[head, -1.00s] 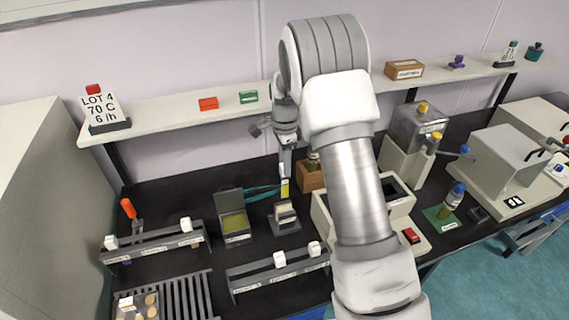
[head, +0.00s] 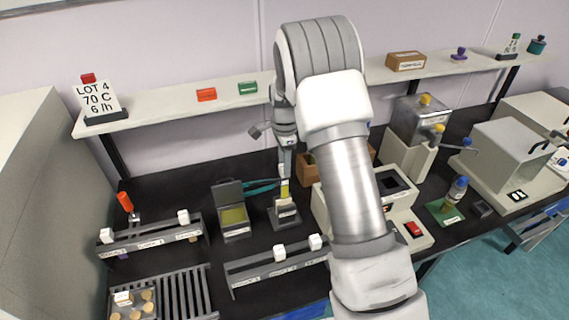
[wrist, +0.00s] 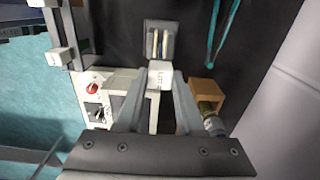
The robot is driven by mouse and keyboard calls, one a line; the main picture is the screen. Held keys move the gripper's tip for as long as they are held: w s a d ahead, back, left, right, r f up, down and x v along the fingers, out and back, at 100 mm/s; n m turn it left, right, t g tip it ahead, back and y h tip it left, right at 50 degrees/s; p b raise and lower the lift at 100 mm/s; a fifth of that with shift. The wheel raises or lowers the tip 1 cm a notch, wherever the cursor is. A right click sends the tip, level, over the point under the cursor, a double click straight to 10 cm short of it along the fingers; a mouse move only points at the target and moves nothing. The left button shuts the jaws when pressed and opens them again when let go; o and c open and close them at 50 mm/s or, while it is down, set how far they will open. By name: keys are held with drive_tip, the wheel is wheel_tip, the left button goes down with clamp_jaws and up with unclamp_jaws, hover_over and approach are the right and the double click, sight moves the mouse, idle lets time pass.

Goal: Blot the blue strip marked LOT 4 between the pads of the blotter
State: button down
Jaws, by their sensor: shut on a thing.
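My gripper (head: 285,172) is shut on a white tag (wrist: 160,75) with small lettering that seems to start with LOT. The blotter (head: 284,217) is a small dark stand with pale pads and a white label, right under the strip. In the wrist view the blotter (wrist: 160,28) shows two upright pads just beyond the tag. The strip's lower end is close to the pads; I cannot tell whether it is between them.
An open box with a yellow-green inside (head: 234,217) and teal tongs (head: 262,187) are left of the blotter. A wooden block (head: 308,170) and a pale instrument (head: 410,210) are on the right. Racks with white-topped holders (head: 280,266) stand in front.

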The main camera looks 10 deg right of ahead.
drive_tip(key=shift+f, duration=0.15)
drive_tip(key=shift+f+b, duration=2.9)
drive_tip(key=shift+f, duration=1.25)
drive_tip(key=shift+r, duration=0.15)
